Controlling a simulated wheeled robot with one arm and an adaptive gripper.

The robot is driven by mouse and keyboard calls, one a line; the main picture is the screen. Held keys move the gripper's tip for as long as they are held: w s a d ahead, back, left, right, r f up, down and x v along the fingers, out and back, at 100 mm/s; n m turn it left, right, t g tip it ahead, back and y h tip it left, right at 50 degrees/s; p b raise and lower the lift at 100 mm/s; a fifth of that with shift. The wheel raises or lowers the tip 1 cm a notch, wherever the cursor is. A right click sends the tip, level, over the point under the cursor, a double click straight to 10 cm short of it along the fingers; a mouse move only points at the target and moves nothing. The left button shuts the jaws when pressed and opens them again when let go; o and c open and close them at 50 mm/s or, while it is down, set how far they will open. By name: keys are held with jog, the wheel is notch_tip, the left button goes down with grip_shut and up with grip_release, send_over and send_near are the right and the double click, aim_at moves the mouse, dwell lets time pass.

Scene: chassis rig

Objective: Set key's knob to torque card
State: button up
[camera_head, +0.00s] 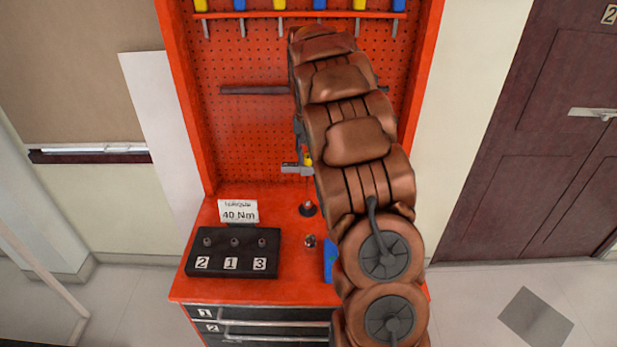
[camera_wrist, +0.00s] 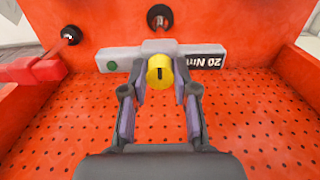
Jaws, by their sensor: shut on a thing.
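The torque card (camera_head: 238,211) stands at the back left of the red bench top and reads 40 Nm. The key (camera_wrist: 130,57) is a grey bar with a green dot at its left and a black label reading 20 Nm at its right. Its yellow knob (camera_wrist: 160,71) has a dark mark on its face. My gripper (camera_wrist: 160,82) is shut on the knob, one finger on each side. In the head view the grey end of the key (camera_head: 290,168) shows beside my arm, which hides most of the gripper.
A black block (camera_head: 234,262) with several studs, labelled 2, 1, 3, sits on the front left of the bench (camera_head: 290,285). Small dark fittings (camera_head: 308,209) stand right of it, with a blue item (camera_head: 328,260) by my arm. A red pegboard (camera_head: 240,140) rises behind.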

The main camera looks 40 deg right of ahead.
jog(key=m+p, duration=0.1)
jog(key=m, duration=0.4)
jog(key=shift+m, duration=0.4)
jog(key=m+p, duration=0.1)
jog(key=m, duration=0.4)
jog(key=o, duration=0.7)
dwell(0.4)
jog(key=n+b, duration=0.3)
jog(key=n, duration=0.2)
jog(key=shift+w+f, duration=0.1)
jog(key=n+b, duration=0.1)
jog(key=n, duration=0.4)
jog(key=shift+n, duration=0.4)
